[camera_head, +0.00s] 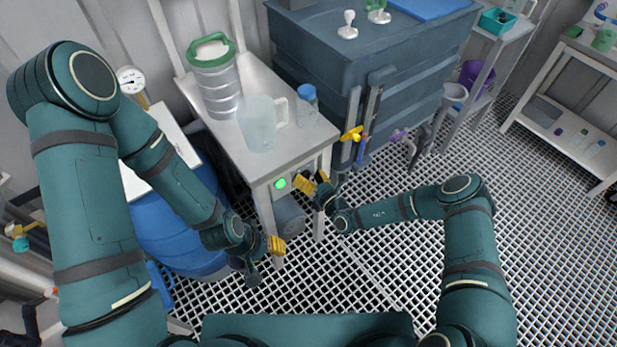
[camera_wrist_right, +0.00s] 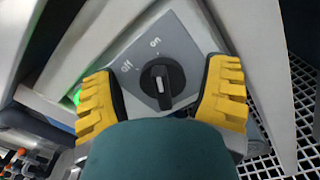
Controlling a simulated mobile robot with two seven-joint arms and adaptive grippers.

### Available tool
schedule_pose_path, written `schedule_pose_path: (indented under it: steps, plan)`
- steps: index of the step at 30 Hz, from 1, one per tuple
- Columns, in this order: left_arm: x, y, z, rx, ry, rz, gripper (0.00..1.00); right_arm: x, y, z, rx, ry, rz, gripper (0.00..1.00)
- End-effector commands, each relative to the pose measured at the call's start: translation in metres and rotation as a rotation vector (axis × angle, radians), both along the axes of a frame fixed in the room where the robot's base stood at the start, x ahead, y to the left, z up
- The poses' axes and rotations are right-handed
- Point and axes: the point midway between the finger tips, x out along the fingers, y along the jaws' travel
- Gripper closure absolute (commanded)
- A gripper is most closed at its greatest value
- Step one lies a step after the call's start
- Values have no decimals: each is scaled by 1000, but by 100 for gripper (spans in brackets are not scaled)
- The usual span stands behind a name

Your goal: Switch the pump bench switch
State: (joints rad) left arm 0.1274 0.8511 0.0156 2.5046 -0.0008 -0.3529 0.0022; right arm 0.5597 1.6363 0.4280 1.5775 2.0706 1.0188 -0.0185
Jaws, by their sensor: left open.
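The pump bench switch (camera_wrist_right: 162,86) is a black rotary knob on a grey plate marked "off" and "on". In the right wrist view its handle points roughly toward the "on" mark. A green lamp (camera_head: 280,183) glows on the bench's front edge; it also shows at the left in the wrist view (camera_wrist_right: 76,97). My right gripper (camera_head: 313,187) is open at the bench front, its yellow fingers (camera_wrist_right: 162,98) apart on either side of the knob. I cannot tell whether they touch it. My left gripper (camera_head: 268,254) is open and empty, below and left of the bench front.
The pump bench (camera_head: 290,150) carries a steel vessel with a green handle (camera_head: 214,75), a translucent jug (camera_head: 258,125) and a blue-capped bottle (camera_head: 307,104). A blue drum (camera_head: 180,235) stands left, a dark cabinet (camera_head: 350,60) behind. Grated floor (camera_head: 400,265) at the right is open.

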Motion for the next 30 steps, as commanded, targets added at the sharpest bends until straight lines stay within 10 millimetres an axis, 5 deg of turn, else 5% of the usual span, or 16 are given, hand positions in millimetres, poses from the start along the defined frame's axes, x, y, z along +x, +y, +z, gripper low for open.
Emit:
schedule_pose_path:
  steps: [11, 30]
  plan:
    - [0, 0, 0, 0, 0, 0, 53, -10, -7, -3, -3, 6, 1, 24]
    - [0, 0, 0, 0, 0, 0, 53, -94, -68, -2, -1, 2, 0, 24]
